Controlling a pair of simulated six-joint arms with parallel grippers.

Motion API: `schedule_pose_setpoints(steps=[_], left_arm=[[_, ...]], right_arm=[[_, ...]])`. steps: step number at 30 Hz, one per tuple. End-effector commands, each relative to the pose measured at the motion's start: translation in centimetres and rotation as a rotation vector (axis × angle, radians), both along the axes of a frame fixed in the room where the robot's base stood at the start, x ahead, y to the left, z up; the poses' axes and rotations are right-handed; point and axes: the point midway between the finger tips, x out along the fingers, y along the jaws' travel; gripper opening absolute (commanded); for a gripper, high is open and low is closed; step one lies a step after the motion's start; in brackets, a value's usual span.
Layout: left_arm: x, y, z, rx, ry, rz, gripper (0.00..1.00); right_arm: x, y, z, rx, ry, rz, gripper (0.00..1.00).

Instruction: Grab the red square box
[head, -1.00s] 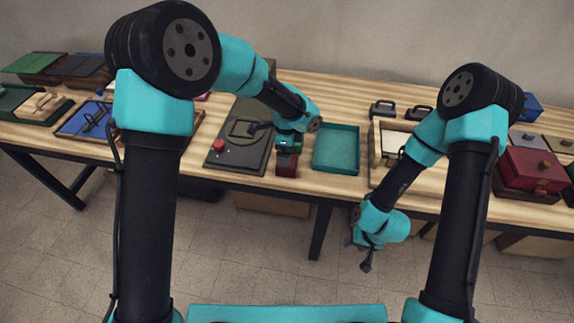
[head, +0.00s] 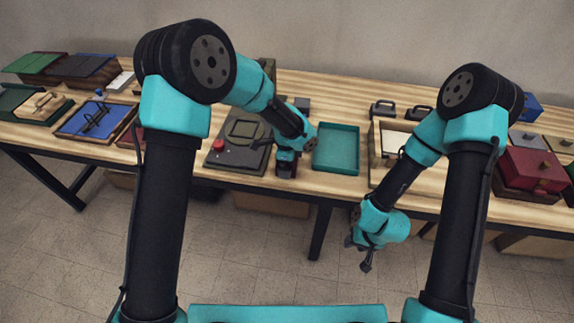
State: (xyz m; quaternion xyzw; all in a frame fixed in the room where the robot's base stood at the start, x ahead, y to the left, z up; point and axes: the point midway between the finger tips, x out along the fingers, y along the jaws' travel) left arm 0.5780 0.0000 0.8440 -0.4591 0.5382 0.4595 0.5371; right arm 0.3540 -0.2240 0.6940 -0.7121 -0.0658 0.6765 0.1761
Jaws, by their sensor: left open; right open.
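My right gripper (head: 360,257) is open and empty, hanging low in front of the table.
The dark panel (head: 228,158) with a red knob lies left of the box. The teal tray (head: 337,149) stands close on its right, empty. A larger red lidded box (head: 530,168) is at the far right.

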Motion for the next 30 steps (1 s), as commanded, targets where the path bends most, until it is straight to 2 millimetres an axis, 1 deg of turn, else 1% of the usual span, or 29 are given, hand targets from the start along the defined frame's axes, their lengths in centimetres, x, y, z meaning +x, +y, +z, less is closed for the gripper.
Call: schedule_pose_setpoints(steps=[14, 30], left_arm=[[0.02, 0.01, -0.04, -0.001, -0.001, 0.0, 0.99], [0.02, 0.01, -0.04, -0.001, 0.0, 0.0, 0.47]], right_arm=[[0.0, 0.0, 0.0, 0.0, 0.0, 0.0, 0.43], [0.0, 0.0, 0.0, 0.0, 0.0, 0.0, 0.43]])
